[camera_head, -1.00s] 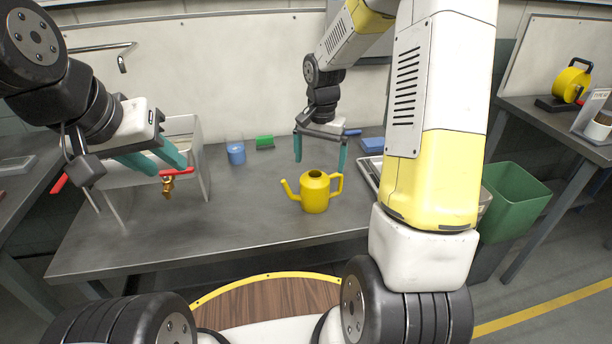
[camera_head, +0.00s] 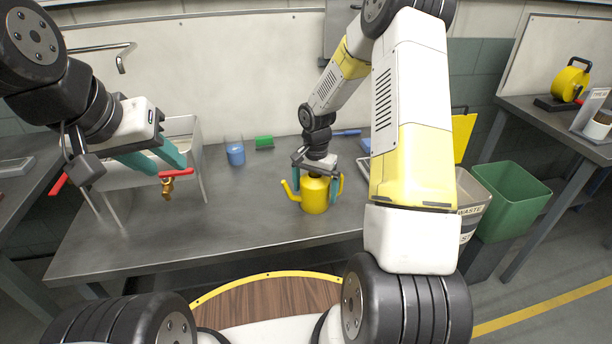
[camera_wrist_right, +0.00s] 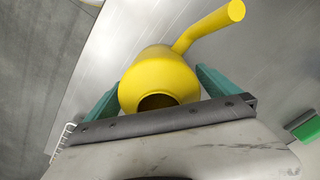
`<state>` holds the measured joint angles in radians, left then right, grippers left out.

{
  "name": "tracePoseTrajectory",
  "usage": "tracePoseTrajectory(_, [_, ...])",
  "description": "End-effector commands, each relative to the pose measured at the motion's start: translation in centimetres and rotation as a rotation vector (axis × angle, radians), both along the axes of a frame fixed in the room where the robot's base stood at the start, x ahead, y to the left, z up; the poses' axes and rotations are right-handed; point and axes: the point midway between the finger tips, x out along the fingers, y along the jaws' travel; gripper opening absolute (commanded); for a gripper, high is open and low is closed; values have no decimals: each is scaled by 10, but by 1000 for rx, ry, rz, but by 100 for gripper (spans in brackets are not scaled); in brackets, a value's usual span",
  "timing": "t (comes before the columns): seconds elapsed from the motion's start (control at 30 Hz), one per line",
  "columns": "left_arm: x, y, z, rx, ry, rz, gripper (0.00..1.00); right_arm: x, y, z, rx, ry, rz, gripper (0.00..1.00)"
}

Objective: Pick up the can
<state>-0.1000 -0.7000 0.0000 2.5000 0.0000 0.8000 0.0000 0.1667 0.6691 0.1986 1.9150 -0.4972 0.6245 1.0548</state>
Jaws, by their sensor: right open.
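The can is a yellow watering can (camera_head: 315,197) with a spout to the left and a handle to the right. It stands upright on the grey table. My right gripper (camera_head: 316,188) points down over it, open, with one teal finger on either side of its body. In the right wrist view the can (camera_wrist_right: 160,75) sits between the two spread fingers (camera_wrist_right: 158,95), its round top opening towards the camera. I cannot tell whether the fingers touch it. My left gripper (camera_head: 152,160) is open and empty at the left, near a red-handled brass valve (camera_head: 167,185).
A metal sink-like stand (camera_head: 195,160) is at the table's left. A blue cup (camera_head: 236,154) and a green block (camera_head: 264,142) lie towards the back. A waste bin (camera_head: 474,208) and a green bin (camera_head: 517,200) stand right of the table (camera_head: 230,215).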

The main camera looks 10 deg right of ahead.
Motion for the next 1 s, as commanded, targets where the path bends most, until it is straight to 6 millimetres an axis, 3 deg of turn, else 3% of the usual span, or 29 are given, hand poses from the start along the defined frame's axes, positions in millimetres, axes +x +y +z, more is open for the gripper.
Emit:
tracePoseTrajectory(0.13, [0, 0, 0, 0, 0, 0, 36, 0, 0, 0, 0, 0, 0, 98])
tracePoseTrajectory(0.47, [0, 0, 0, 0, 0, 0, 36, 0, 0, 0, 0, 0, 0, 33])
tracePoseTrajectory(0.77, [0, 0, 0, 0, 0, 0, 36, 0, 0, 3, 0, 0, 0, 33])
tracePoseTrajectory(1.0, [0, 0, 0, 0, 0, 0, 36, 1, 0, 22, 0, -4, 0, 33])
